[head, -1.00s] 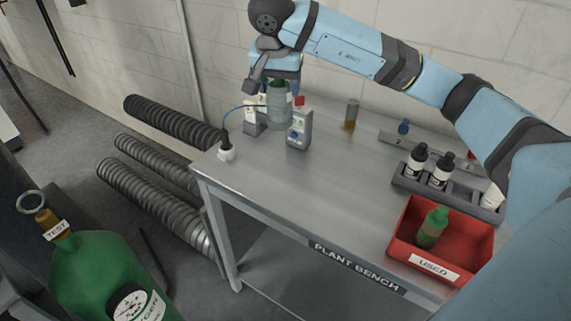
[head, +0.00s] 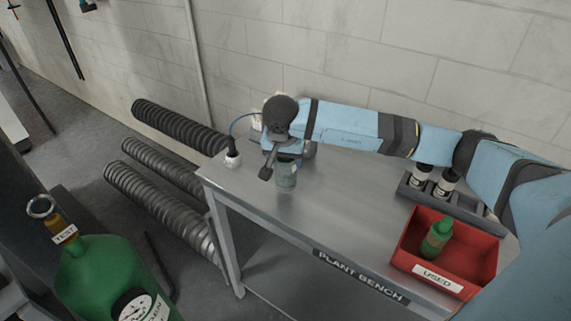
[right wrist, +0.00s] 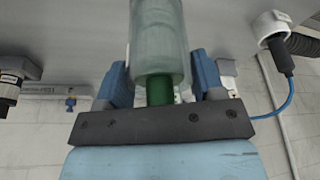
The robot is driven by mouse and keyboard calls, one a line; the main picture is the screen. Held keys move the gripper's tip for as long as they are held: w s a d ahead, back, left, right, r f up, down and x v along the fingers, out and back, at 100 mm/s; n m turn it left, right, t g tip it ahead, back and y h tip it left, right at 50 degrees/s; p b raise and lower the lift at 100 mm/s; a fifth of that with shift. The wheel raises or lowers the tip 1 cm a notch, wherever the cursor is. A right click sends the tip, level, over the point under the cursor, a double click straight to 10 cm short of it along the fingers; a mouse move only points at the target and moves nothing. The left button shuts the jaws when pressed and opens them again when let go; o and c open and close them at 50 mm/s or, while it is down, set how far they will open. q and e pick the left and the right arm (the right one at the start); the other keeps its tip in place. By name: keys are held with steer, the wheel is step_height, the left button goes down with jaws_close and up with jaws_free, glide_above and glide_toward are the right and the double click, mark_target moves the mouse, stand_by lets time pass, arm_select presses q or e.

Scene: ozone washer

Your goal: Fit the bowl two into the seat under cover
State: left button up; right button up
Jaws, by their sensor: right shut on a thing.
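Bowl two appears to be the translucent grey-green cylinder (head: 286,175). My right gripper (head: 287,158) holds it upright over the left part of the bench; I cannot tell whether its lower end touches the top. In the right wrist view, the bowl (right wrist: 160,45) sits between the blue fingers of the gripper (right wrist: 160,78), which are shut around its green neck (right wrist: 160,90). The covered seat cannot be made out; my right wrist and arm hide most of the grey units at the back of the bench. My left gripper is not in view.
The bench (head: 330,210) has clear top in front of the bowl. A white fitting (head: 233,159) with a blue cable stands at its left corner. At right are a bottle rack (head: 408,187) and a red USED bin (head: 478,262) holding a green bottle (head: 437,238). A wall stands behind.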

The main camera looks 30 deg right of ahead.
steer(key=shift+f, duration=1.35)
steer(key=shift+f, duration=0.15)
steer(key=o, duration=1.3)
steer(key=shift+o, duration=0.2)
steer(key=b+v, duration=0.1)
steer(key=v, duration=1.1)
steer(key=shift+r, duration=0.2)
steer(key=shift+f, duration=0.1)
